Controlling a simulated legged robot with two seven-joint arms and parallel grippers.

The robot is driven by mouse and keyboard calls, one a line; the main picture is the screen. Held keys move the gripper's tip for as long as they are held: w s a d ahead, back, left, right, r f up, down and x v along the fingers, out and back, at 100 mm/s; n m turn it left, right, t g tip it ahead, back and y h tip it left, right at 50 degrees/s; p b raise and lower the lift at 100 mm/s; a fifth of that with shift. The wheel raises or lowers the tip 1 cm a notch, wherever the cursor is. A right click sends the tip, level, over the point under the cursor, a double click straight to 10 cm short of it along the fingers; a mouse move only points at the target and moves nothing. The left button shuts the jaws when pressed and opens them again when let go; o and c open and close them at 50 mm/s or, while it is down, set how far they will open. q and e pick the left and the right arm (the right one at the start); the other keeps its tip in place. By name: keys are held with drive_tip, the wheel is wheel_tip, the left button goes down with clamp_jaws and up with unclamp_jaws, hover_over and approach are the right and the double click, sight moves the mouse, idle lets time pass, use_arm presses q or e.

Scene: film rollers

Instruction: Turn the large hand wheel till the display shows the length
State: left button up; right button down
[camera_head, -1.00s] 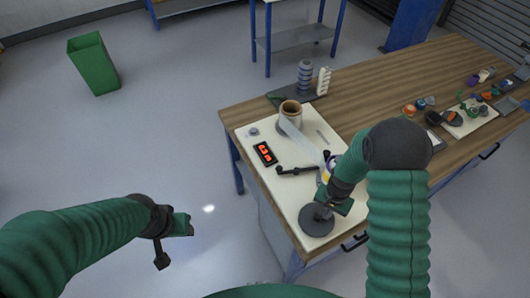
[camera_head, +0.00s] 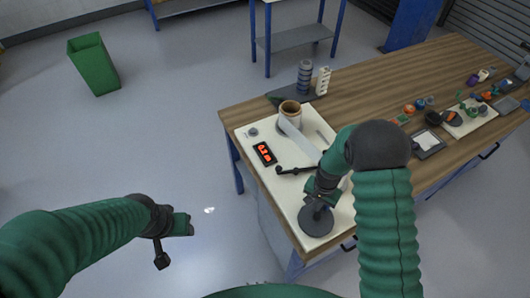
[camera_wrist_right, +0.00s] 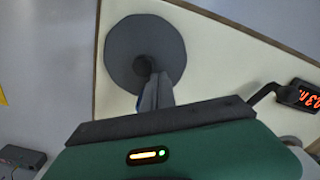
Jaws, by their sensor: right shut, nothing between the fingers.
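The large hand wheel (camera_head: 316,222) is a dark grey disc flat on the front end of the cream board (camera_head: 286,206). My right gripper (camera_head: 316,201) is over its far side, fingers pointing down. In the right wrist view the wheel (camera_wrist_right: 118,50) has a dark round knob (camera_wrist_right: 143,65). The shut fingers (camera_wrist_right: 153,92) are at this knob, with nothing between them; I cannot tell if they touch it. The display (camera_head: 265,153) is black with red digits, too small to read surely; it also shows upside down in the wrist view (camera_wrist_right: 304,96). My left gripper (camera_head: 184,224) hangs over the floor, far from the board.
A brown roll (camera_head: 290,110) with a pale strip stands at the board's far end. A black crank arm (camera_head: 295,170) lies between display and wheel. Several small parts and a dark tray (camera_head: 428,143) are on the wooden table (camera_head: 385,90) to the right.

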drive_tip(key=shift+w+a, duration=0.3)
drive_tip(key=shift+a, duration=0.15)
drive_tip(key=shift+w+a, duration=0.3)
drive_tip(key=shift+a, duration=0.2)
drive_tip(key=shift+w+a, duration=0.55)
drive_tip(key=shift+a, duration=0.05)
drive_tip(key=shift+w+a, duration=0.15)
drive_tip(key=shift+a, duration=0.05)
drive_tip(key=shift+c, duration=2)
unclamp_jaws()
drive_tip(key=shift+r, duration=0.1)
